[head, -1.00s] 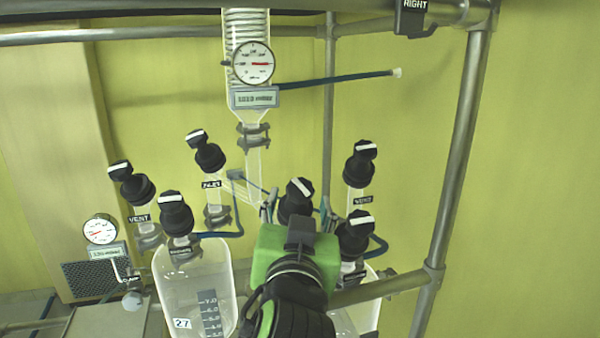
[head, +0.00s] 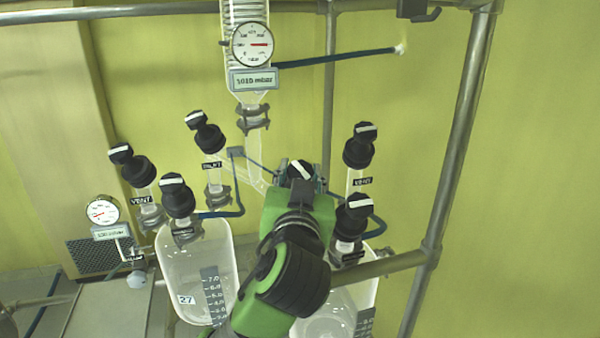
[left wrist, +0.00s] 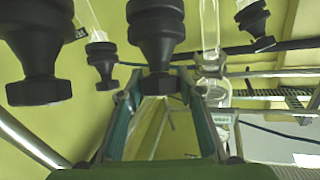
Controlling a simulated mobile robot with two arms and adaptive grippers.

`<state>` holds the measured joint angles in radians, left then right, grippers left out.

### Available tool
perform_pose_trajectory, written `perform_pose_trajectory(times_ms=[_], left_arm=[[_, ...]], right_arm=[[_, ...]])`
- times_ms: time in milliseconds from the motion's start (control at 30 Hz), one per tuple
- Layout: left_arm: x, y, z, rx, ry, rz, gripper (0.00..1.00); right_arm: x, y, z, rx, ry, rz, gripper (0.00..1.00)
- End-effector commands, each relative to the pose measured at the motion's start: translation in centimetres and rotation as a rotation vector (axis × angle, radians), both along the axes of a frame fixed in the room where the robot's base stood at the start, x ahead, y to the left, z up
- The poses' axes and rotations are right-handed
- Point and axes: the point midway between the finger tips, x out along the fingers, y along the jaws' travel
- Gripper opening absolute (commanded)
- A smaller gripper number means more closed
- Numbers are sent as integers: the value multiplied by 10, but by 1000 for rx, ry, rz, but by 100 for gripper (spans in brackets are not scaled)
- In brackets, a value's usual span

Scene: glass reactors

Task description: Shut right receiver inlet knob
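The right receiver inlet knob (head: 301,169) is a black knob with a white bar on its cap, slanted down to the right in the head view. My left gripper (head: 300,180) is at this knob, and its green body hides the lower part. In the left wrist view, the knob (left wrist: 157,38) hangs in from the top. The fingers stand apart on both sides of the handle, and I see no clear contact. My right gripper is not in view.
A right-hand vent knob (head: 360,146) and another black knob (head: 354,216) stand close to the right of my gripper. The left receiver (head: 190,268) has several similar knobs above it. A metal frame post (head: 456,165) stands at the right. A gauge (head: 251,44) hangs above.

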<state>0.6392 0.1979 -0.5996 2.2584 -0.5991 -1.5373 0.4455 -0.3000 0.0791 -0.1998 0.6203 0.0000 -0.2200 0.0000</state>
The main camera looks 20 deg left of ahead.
Motion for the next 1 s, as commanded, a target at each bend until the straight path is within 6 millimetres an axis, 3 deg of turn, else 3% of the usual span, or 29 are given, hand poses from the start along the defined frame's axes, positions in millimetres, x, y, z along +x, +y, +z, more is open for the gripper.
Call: perform_pose_trajectory(times_ms=[367, 1000], left_arm=[[-1, 1, 0, 37, 24, -76, 12], [1, 5, 3, 275, 179, -554, 12]], right_arm=[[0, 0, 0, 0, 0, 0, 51], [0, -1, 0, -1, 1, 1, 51]])
